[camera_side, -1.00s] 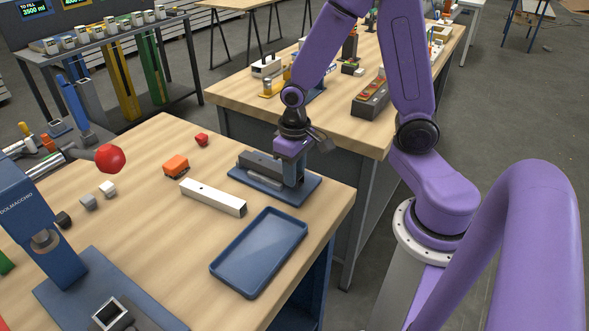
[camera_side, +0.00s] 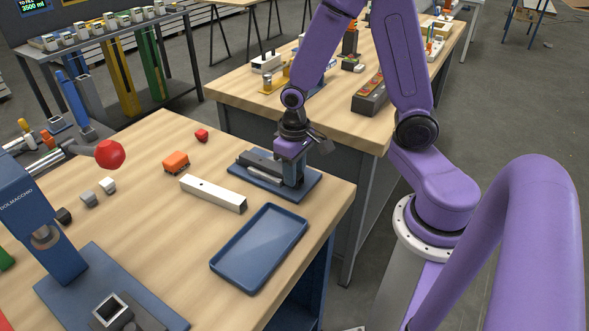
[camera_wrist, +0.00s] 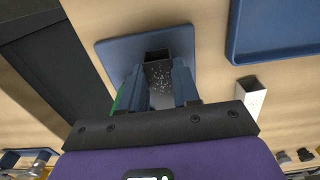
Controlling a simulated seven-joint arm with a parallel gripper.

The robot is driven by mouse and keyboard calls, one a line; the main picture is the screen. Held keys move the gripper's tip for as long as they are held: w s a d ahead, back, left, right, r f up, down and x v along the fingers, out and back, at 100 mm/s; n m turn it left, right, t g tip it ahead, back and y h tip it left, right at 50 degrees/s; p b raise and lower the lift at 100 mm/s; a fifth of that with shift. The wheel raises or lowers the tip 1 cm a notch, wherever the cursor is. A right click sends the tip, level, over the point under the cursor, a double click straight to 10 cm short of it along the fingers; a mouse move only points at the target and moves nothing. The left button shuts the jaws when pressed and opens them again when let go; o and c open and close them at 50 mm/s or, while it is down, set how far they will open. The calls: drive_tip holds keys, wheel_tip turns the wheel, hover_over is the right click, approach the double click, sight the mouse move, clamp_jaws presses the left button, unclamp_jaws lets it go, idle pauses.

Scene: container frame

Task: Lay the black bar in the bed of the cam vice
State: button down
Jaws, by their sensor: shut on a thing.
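The cam vice stands on a blue base plate (camera_side: 305,188) near the back right edge of the wooden bench. The black bar (camera_side: 262,160) lies lengthwise low over the vice, beside a light grey rail (camera_side: 258,173). My gripper (camera_side: 292,158) is down at the bar's right end and shut on it. In the wrist view my fingers (camera_wrist: 157,88) close around a dark, speckled part with the blue plate (camera_wrist: 115,50) below. I cannot tell whether the bar touches the bed, which the bar and my gripper largely hide.
A white square tube (camera_side: 212,193) lies just in front of the vice, with an empty blue tray (camera_side: 260,249) nearer. A blue press (camera_side: 45,225) stands at front left.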

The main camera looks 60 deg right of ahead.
drive_tip(key=shift+f, duration=0.15)
drive_tip(key=shift+c, duration=0.9)
unclamp_jaws()
drive_tip(key=shift+r, duration=3.55)
drive_tip(key=s+a+r+n, duration=0.2)
drive_tip(key=s+a+n, duration=0.1)
drive_tip(key=s+n, duration=0.3)
drive_tip(key=s+a+r+n, duration=0.2)
drive_tip(key=s+n, duration=0.4)
drive_tip(key=s, duration=0.4)
drive_tip(key=shift+s+a+r+n, duration=0.2)
drive_tip(key=shift+a+r+n, duration=0.1)
drive_tip(key=shift+a+r, duration=0.1)
